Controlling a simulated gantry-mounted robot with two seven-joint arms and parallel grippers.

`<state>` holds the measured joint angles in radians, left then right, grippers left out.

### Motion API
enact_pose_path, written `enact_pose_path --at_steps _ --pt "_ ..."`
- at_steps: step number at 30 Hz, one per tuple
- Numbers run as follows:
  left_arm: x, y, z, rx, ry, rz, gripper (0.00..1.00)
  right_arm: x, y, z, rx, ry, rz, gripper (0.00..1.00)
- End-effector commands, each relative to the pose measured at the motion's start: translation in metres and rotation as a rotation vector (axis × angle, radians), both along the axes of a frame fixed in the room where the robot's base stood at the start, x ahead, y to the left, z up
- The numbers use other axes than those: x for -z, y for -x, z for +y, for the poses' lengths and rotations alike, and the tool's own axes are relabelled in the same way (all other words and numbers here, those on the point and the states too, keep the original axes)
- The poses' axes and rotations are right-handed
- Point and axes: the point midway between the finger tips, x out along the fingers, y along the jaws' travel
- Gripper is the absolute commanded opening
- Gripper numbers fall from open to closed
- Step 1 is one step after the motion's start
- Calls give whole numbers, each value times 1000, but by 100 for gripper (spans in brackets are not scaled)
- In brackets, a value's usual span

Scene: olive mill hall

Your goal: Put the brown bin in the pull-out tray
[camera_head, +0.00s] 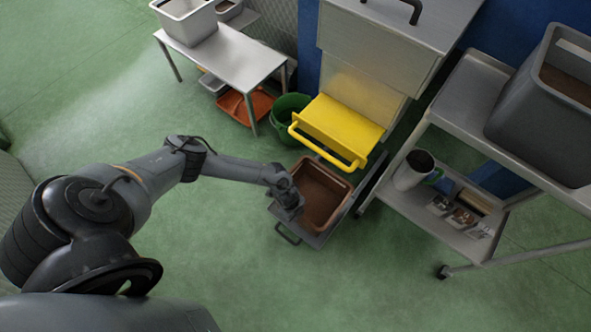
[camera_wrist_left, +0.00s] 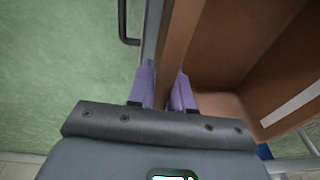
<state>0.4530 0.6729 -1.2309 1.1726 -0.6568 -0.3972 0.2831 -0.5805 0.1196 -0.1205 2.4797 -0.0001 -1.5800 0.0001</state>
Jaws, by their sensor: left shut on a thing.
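The brown bin (camera_head: 320,192) is an open rectangular tub. It sits in or just over the grey pull-out tray (camera_head: 312,238), which sticks out below the yellow flap and has a dark handle at its front. I cannot tell whether the bin rests on the tray floor. My left gripper (camera_head: 291,203) is shut on the bin's left wall. In the left wrist view the bin (camera_wrist_left: 245,45) fills the right side, with its wall between the purple fingertips of the gripper (camera_wrist_left: 163,90). The tray handle (camera_wrist_left: 124,25) shows there at top. My right gripper is not in view.
A yellow flap with a bar (camera_head: 338,125) hangs from the metal machine just behind the bin. A white table (camera_head: 225,55), a green bucket (camera_head: 290,108) and an orange tray (camera_head: 246,106) are behind. The front floor is clear.

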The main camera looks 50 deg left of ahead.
Motion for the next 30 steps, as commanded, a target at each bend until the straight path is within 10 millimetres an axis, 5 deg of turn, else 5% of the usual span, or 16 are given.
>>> enact_pose_path --at_steps 9,21,22,24,27,30 --pt "37 -1 0 -1 0 -2 0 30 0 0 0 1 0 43" --pt "38 0 0 0 1 -2 0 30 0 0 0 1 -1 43" --pt "39 1 0 0 0 0 21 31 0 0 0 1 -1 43" --pt "38 1 0 0 0 0 32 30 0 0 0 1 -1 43" --pt "38 1 0 0 0 0 45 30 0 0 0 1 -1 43" --pt "38 1 0 0 0 0 45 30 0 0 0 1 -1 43"
